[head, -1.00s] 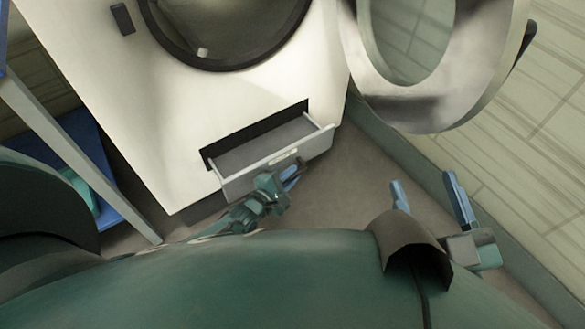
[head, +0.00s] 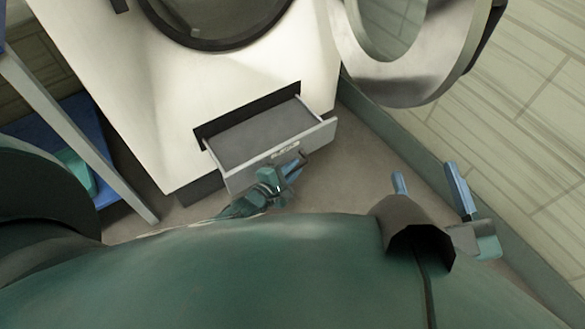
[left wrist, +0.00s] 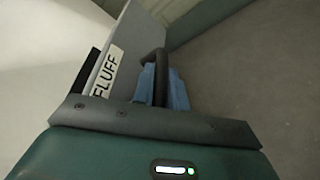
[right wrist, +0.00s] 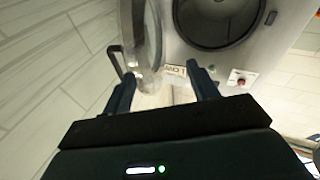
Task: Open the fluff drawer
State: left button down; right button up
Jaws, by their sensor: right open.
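The fluff drawer (head: 262,137) is pulled out from the lower front of the white machine (head: 140,95), its grey inside showing. Its front carries a label reading FLUFF (left wrist: 107,71) and a dark handle (left wrist: 157,62). My left gripper (head: 290,168) is at the drawer front. In the left wrist view its blue fingers (left wrist: 163,86) are closed around the handle. My right gripper (head: 428,182) is open and empty, right of the drawer and apart from it; its spread fingers also show in the right wrist view (right wrist: 162,82).
The machine's round door (head: 400,60) stands open at the upper right. A shelf with a grey post (head: 85,130) and blue surface is at the left. A tiled wall (head: 520,110) bounds the right side. Bare floor (head: 350,165) lies between drawer and wall.

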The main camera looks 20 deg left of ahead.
pick_arm(q)
jog(key=c, duration=1.4)
grip_release()
jog(key=shift+s+a+r, duration=0.1)
jog(key=shift+s, duration=0.15)
jog(key=p+v, duration=0.4)
jog(key=v, duration=0.3)
pick_arm(e)
jog(key=shift+s+d+f+n+h, duration=0.1)
jog(key=shift+s+d+n+h, duration=0.2)
jog(key=shift+n, duration=0.2)
jog(key=shift+w, duration=0.1)
